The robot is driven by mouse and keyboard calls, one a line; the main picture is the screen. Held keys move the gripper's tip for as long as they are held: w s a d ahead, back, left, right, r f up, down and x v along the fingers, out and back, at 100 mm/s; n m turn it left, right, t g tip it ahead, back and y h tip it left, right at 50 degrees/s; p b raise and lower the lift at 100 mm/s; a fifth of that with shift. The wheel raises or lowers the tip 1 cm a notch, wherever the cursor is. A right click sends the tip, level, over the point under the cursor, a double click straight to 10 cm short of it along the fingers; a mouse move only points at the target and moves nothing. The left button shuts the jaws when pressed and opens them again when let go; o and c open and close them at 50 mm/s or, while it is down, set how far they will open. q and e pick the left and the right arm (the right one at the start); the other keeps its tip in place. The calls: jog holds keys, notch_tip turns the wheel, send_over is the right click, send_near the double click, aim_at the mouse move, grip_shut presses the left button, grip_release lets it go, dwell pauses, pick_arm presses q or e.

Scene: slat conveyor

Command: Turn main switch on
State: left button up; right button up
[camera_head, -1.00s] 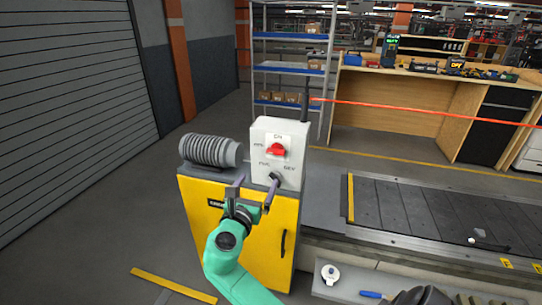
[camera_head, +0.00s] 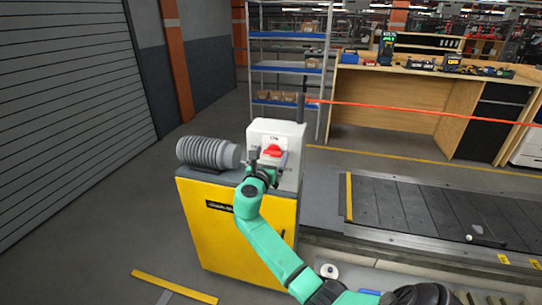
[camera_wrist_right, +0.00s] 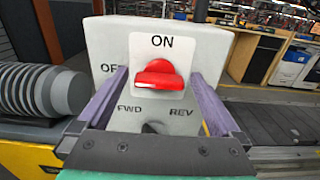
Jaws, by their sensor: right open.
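The red main switch knob (camera_head: 273,151) is on the front of the white control box (camera_head: 290,130). In the right wrist view the red knob (camera_wrist_right: 158,80) lies between the fingers, its grip bar roughly level. ON is printed above it; OFF, at left, is partly hidden by a finger. My right gripper (camera_head: 266,158) is open at the box's front, its purple fingers on either side of the knob. I cannot tell whether they touch it. A dark lower selector (camera_wrist_right: 154,128), with FWD and REV beside it, is partly hidden by the gripper. My left gripper is not in view.
The box stands on a yellow cabinet (camera_head: 222,236). A grey ribbed motor (camera_head: 207,152) lies close to its left. The slat conveyor (camera_head: 420,215) runs off to the right. The floor at left is open.

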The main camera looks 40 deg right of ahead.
jog(key=c, duration=1.3)
jog(key=shift+o, duration=0.3)
jog(key=shift+f+m, duration=0.1)
jog(key=shift+m, duration=0.4)
jog(key=m+b, duration=0.2)
jog(key=m, duration=0.1)
jog(key=shift+f+m, duration=0.1)
jog(key=shift+m, duration=0.3)
jog(key=m+b, duration=0.2)
jog(key=m, duration=0.1)
jog(key=shift+s+f+m, duration=0.1)
jog(key=shift+m, duration=0.2)
jog(key=m+b, duration=0.7)
jog(key=m, duration=0.2)
jog(key=shift+s+d+f, duration=0.1)
jog(key=shift+m, duration=0.4)
